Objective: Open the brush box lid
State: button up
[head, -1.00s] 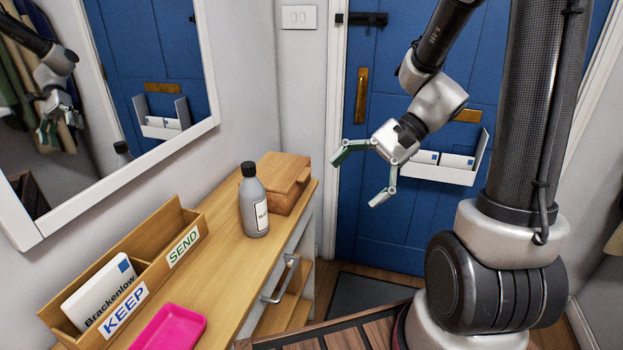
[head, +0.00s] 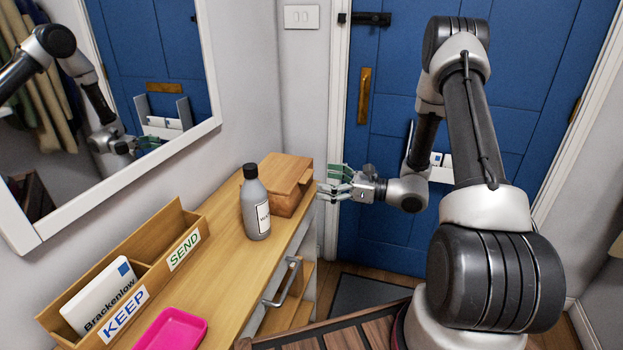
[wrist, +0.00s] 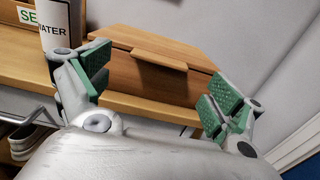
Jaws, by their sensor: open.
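The brush box (head: 287,186) is a small wooden box with a sloped lid, at the far end of the wooden cabinet top. Its lid is shut. In the wrist view the box (wrist: 150,87) lies ahead between my fingers, and its lid has a protruding wooden lip (wrist: 158,59) at the front edge. My gripper (head: 335,183) is open and empty, just right of the box and beyond the cabinet's edge. It also shows in the wrist view (wrist: 155,82), with green pads facing each other. I see no contact with the box.
A grey bottle (head: 254,205) stands close beside the box, near my left finger in the wrist view. A wooden KEEP/SEND letter holder (head: 130,270) and a pink tray (head: 172,328) are nearer. A drawer handle (head: 283,283) juts from the cabinet front. A mirror hangs on the left wall.

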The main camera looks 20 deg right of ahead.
jog(key=shift+x, duration=2.25)
jog(key=c, duration=1.5)
jog(key=shift+o, duration=0.2)
jog(key=shift+r+h, duration=0.3)
jog(key=shift+r, duration=0.4)
notch_tip(320, 180, up, 13)
jog(key=g+h, duration=0.6)
jog(key=h, duration=0.2)
send_over(312, 174)
jog(key=w+a, duration=0.3)
jog(key=a, duration=0.4)
jog(key=shift+w+a+r, duration=0.4)
jog(key=shift+a+r, duration=0.05)
jog(key=shift+a, duration=0.15)
jog(key=shift+w+a+r, duration=0.4)
jog(key=shift+a+r, duration=0.1)
jog(key=shift+a, duration=0.1)
jog(key=shift+w+a+r, duration=0.2)
jog(key=shift+w+a, duration=0.1)
jog(key=shift+a, duration=0.15)
grip_shut()
jog(key=o, duration=1.5)
grip_release()
jog(key=shift+c, duration=0.2)
